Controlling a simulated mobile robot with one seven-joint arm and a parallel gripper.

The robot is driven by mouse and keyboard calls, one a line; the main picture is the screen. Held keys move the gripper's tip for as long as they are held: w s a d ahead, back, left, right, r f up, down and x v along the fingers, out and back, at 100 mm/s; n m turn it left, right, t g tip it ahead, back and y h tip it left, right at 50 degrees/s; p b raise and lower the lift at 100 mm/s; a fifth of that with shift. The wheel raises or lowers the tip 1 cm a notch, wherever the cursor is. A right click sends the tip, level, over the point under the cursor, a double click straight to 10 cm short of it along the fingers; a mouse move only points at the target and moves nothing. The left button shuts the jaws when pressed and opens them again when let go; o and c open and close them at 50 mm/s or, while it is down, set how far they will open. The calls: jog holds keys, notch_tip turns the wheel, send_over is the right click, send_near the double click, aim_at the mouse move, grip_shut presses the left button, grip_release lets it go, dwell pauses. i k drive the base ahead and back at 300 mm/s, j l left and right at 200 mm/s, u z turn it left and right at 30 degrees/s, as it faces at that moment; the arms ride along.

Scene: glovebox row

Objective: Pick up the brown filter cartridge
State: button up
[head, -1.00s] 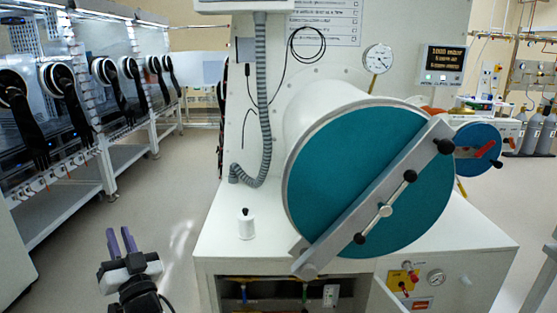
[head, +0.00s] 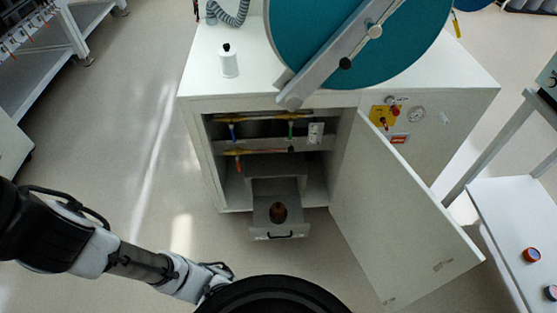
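The brown filter cartridge (head: 278,212) is a small, rounded brown thing in the open grey drawer (head: 262,231), low in the cabinet under the big teal round door. It shows from above, with the drawer walls around it. Nothing is touching it. Links of my arm cross the lower left of the head view. My gripper's fingers do not show, so its distance from the cartridge cannot be seen.
The white cabinet door (head: 400,225) stands wide open to the right of the drawer. Hoses and valves (head: 265,120) hang inside the cabinet above it. A white bottle (head: 229,64) stands on top. A side table (head: 505,225) is at right. The floor left of the drawer is clear.

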aim_at(277, 208)
jog(key=k+l, duration=0.15)
jog(key=k, duration=0.25)
jog(key=k+l, duration=0.15)
jog(key=k, duration=0.25)
jog(key=i+j+z, duration=0.25)
jog(key=i+j, duration=0.15)
jog(key=j, duration=0.25)
jog(key=i+j+z, duration=0.1)
jog(key=j, duration=0.25)
jog(key=i+j+z, duration=0.15)
jog(key=i+j, duration=0.15)
jog(key=i, duration=0.25)
jog(key=i+j, duration=0.1)
jog(key=i, duration=0.3)
jog(key=i+j+z, duration=0.1)
jog(key=i, duration=0.3)
